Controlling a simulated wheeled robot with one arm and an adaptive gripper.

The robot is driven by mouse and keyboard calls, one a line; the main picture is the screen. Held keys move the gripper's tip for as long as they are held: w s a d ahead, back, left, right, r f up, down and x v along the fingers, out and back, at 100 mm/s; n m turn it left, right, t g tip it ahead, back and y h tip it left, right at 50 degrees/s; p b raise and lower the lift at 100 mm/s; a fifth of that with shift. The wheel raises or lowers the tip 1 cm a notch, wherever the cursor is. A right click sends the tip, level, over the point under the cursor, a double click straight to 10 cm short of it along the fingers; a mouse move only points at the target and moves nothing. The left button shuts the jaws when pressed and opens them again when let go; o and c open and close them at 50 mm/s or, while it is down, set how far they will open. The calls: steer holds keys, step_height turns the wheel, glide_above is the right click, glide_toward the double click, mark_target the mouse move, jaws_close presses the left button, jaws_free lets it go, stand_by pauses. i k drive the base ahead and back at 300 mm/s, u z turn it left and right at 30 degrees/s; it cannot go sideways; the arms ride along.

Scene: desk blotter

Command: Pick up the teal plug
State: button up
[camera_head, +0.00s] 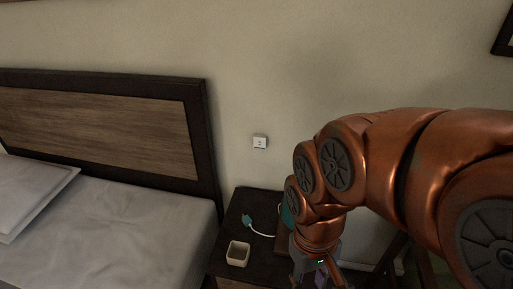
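The teal plug (247,219) lies on the dark nightstand (228,218), toward its left side. A pale cord curves from it to the right, toward a teal object (288,214) partly hidden behind my arm. My gripper (320,281) is at the bottom edge of the view, to the right of the plug and nearer the camera, clear of it. Its fingertips are cut off or too dark to make out, so its opening is unclear.
A small beige square cup (238,253) stands on the nightstand in front of the plug. A white wall socket (260,142) is on the wall above. A bed (120,225) with a dark headboard (100,125) borders the nightstand on the left. A dark frame (504,38) hangs upper right.

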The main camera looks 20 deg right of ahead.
mark_target(246, 220)
steer(key=z, duration=0.55)
steer(key=k, duration=1.3)
steer(key=u, duration=0.1)
steer(key=i, duration=0.5)
steer(key=u, duration=0.85)
steer(key=i, duration=0.85)
steer(key=z, duration=0.05)
